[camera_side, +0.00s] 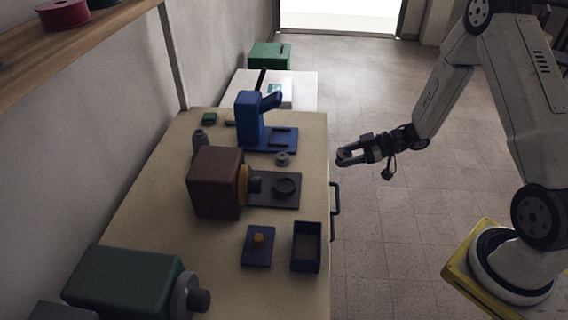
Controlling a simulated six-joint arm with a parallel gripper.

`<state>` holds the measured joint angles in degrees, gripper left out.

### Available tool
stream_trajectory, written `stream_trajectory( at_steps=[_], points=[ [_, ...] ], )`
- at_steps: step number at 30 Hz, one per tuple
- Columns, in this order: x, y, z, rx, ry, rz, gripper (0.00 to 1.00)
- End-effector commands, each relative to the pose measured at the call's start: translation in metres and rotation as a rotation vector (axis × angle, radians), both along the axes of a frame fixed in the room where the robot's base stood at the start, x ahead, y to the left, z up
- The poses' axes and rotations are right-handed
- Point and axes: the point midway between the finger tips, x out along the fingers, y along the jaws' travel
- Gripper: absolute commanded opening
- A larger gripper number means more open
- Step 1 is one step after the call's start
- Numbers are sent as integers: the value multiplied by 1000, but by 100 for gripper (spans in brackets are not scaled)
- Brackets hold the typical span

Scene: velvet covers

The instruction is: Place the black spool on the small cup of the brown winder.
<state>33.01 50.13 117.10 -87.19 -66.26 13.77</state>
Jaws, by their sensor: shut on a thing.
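The brown winder (215,184) is a dark brown box on the table, with an orange disc (244,185) and a short dark shaft on its right side. A dark plate (263,200) extends right from it and bears a round, dark, low cup (287,187). My gripper (346,156) is off the table's right edge, to the right of and above the winder. It is shut on a small dark thing, taken to be the black spool; its outline is hard to separate from the fingers.
A blue machine (250,118) and a small grey round piece (282,159) are behind the winder. A blue open box (306,247) and a blue plate with an orange knob (258,240) are in front. A green machine (125,280) stands front left. A handle (336,198) sticks out at the table's right edge.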

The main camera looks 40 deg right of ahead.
Motion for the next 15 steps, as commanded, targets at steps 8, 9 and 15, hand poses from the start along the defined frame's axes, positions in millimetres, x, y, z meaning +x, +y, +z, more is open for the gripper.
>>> stream_trajectory(
  at_steps=[8, 9, 15],
  points=[
    [37, -5, -17, 0, 0, 2, 5],
    [42, -6, -19, 0, 0, 1, 5],
    [66, -9, -30, 0, 0, 1, 5]
  ],
)
